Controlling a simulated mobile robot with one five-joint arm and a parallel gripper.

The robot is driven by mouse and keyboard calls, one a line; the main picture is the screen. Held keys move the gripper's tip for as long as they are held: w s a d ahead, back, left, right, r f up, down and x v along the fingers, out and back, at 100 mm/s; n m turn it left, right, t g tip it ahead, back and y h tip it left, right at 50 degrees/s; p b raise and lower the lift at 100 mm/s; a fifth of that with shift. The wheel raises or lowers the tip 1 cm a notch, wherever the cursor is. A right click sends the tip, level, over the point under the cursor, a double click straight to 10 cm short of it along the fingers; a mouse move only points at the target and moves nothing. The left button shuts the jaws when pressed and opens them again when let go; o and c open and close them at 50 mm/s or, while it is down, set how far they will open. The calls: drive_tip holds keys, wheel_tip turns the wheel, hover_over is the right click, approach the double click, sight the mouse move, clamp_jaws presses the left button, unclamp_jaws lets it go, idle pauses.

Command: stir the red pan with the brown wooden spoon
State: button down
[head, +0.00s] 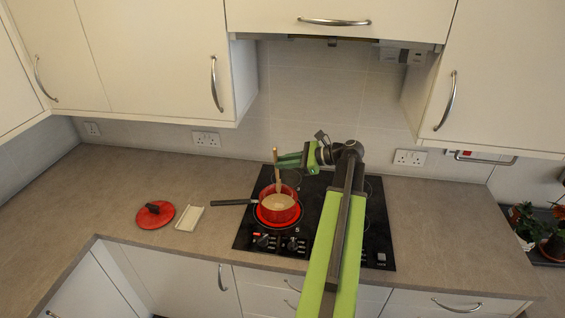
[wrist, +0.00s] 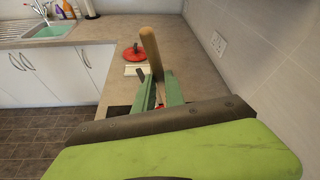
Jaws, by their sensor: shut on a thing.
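The red pan (head: 277,213) sits on the glowing front-left ring of the black hob, its dark handle pointing left. Pale contents show inside it. The brown wooden spoon (head: 276,165) stands nearly upright, with its lower end inside the pan. My gripper (head: 284,161) is shut on the spoon's handle above the pan. In the wrist view the spoon handle (wrist: 151,52) rises between the green fingers of my gripper (wrist: 160,88). The spoon's lower end and most of the pan are hidden there.
A red lid (head: 155,216) and a white spoon rest (head: 189,218) lie on the counter left of the hob (head: 365,225). The tiled wall with sockets (head: 206,139) is close behind. Cabinets (head: 165,60) hang above. A sink (wrist: 50,31) is far off in the wrist view.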

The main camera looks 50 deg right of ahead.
sight(277, 178)
drive_tip(key=w+f+b, duration=0.1)
drive_tip(key=f+b, duration=0.1)
drive_tip(key=f, duration=0.1)
drive_tip(key=w+f+b, duration=0.1)
drive_tip(key=f+b, duration=0.1)
drive_tip(key=b, duration=0.1)
drive_tip(key=w+f+b, duration=0.1)
drive_tip(key=f+b, duration=0.1)
drive_tip(key=f, duration=0.1)
drive_tip(key=shift+a+f+b, duration=0.1)
drive_tip(key=shift+f+b, duration=0.25)
drive_tip(key=shift+b, duration=0.05)
drive_tip(key=s, duration=0.3)
idle(1.1)
